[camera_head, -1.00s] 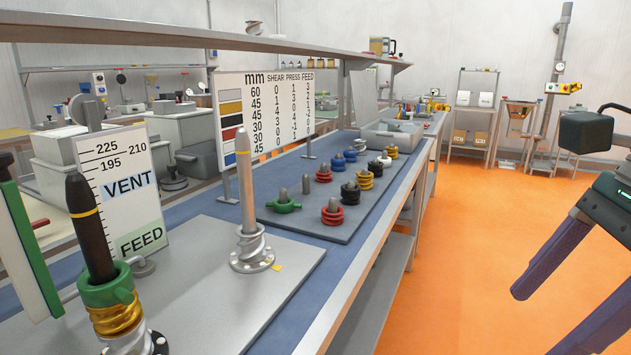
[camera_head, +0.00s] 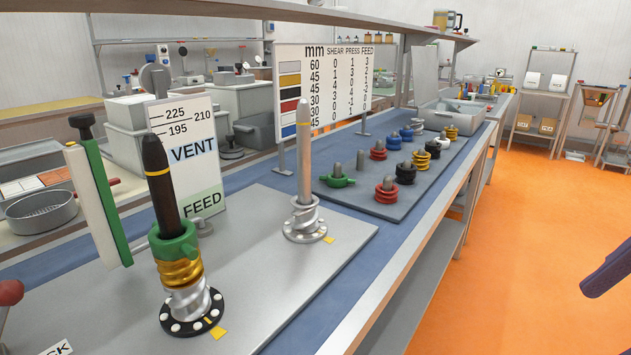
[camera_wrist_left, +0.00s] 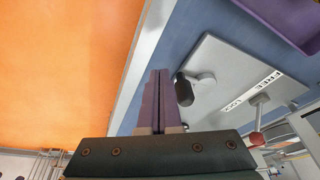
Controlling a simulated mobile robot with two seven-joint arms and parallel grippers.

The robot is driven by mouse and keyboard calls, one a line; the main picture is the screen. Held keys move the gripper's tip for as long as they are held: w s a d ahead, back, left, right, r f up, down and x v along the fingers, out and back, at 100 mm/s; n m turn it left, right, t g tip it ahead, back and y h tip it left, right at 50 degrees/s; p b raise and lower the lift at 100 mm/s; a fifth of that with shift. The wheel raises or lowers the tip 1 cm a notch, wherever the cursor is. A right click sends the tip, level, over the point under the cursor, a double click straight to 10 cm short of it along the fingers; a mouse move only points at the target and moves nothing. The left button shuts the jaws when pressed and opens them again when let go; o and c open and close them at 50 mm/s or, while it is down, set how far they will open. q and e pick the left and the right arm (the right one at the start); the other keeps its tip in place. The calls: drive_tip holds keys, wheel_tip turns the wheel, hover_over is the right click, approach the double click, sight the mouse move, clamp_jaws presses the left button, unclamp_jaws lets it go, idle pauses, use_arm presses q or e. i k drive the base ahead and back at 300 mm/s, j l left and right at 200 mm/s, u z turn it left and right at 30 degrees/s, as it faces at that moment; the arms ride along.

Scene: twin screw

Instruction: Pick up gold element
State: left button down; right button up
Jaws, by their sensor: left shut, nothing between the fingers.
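Gold screw elements stand on the grey rack plate (camera_head: 345,197) in the head view: one gold element (camera_head: 427,159) sits near its right edge, another gold element (camera_head: 450,132) near the far end. A gold coil (camera_head: 178,272) is also on the near dark shaft (camera_head: 160,190), below a green collar (camera_head: 175,243). My left gripper (camera_wrist_left: 159,72) shows only in the left wrist view; its purple fingers are together and empty, beside a dark knob (camera_wrist_left: 184,90). In the head view, one purple finger of my right gripper (camera_head: 608,272) enters at the right edge over the floor, away from the rack.
A label board (camera_head: 187,160), a number chart (camera_head: 330,85) and an overhead shelf (camera_head: 330,15) border the bench's far side. Black, red, blue and green elements crowd the rack.

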sight(422, 163)
drive_tip(key=i+l+u, duration=0.4)
drive_tip(key=l, duration=0.25)
drive_tip(key=i+l+u, duration=0.2)
drive_tip(key=l, duration=0.2)
drive_tip(key=i+l+u, duration=0.2)
drive_tip(key=l, duration=0.2)
drive_tip(key=i+l+u, duration=0.2)
drive_tip(key=l, duration=0.25)
drive_tip(key=l+u, duration=0.2)
drive_tip(key=l, duration=0.25)
drive_tip(key=i+l+u, duration=0.2)
drive_tip(key=l, duration=0.3)
drive_tip(key=l+u, duration=0.2)
drive_tip(key=l, duration=0.25)
